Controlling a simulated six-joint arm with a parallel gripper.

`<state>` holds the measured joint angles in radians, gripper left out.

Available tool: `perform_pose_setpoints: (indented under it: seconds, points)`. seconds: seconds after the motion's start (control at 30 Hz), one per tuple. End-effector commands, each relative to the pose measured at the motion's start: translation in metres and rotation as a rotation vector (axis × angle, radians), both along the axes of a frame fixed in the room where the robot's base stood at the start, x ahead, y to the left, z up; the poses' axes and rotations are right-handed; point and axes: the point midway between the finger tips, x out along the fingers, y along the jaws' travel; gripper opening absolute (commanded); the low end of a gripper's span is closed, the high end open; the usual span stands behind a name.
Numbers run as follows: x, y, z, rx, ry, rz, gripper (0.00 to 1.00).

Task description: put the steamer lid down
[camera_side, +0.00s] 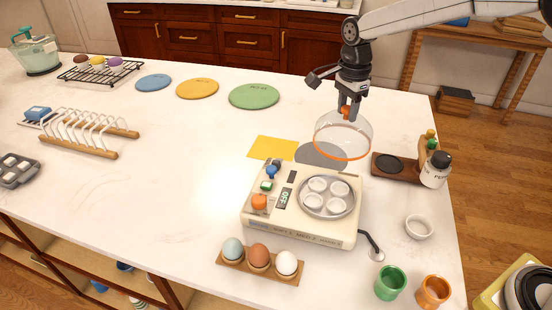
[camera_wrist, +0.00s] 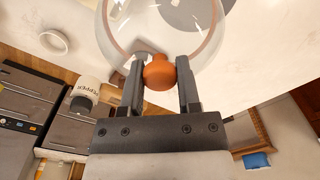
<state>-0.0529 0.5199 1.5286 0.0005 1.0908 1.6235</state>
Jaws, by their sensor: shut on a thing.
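The steamer lid (camera_side: 343,138) is a clear dome with an orange rim and an orange knob. My gripper (camera_side: 347,108) is shut on the knob and holds the lid in the air, slightly tilted, behind the egg cooker. In the wrist view the orange knob (camera_wrist: 159,73) sits between my two fingers, with the clear dome beyond. The cream egg cooker (camera_side: 300,232) stands open, with a round grey tray of several cups (camera_side: 327,195) on top. A grey round mat (camera_side: 320,155) lies on the counter, partly seen behind and through the lid.
A yellow square (camera_side: 272,148) lies left of the grey mat. A wooden stand (camera_side: 402,172) with a pepper bottle (camera_side: 435,170) is to the right. An egg holder (camera_side: 258,270) with three eggs is in front. The white counter is clear at left centre.

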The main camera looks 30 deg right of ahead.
Motion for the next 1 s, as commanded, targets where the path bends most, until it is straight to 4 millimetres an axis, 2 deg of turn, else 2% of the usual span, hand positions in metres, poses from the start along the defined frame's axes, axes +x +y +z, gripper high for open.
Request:
perform_pose_setpoints:
  seconds: [0.1, 0.5, 0.7, 1.0]
  points:
    - [0.015, 0.001, -0.007, 0.000, 0.000, 0.000, 0.00]
    - [0.051, 0.002, -0.048, 0.000, 0.001, 0.000, 0.00]
    - [0.061, 0.003, -0.060, 0.000, 0.001, 0.000, 0.00]
    - [0.063, 0.003, -0.062, 0.000, 0.000, 0.000, 0.00]
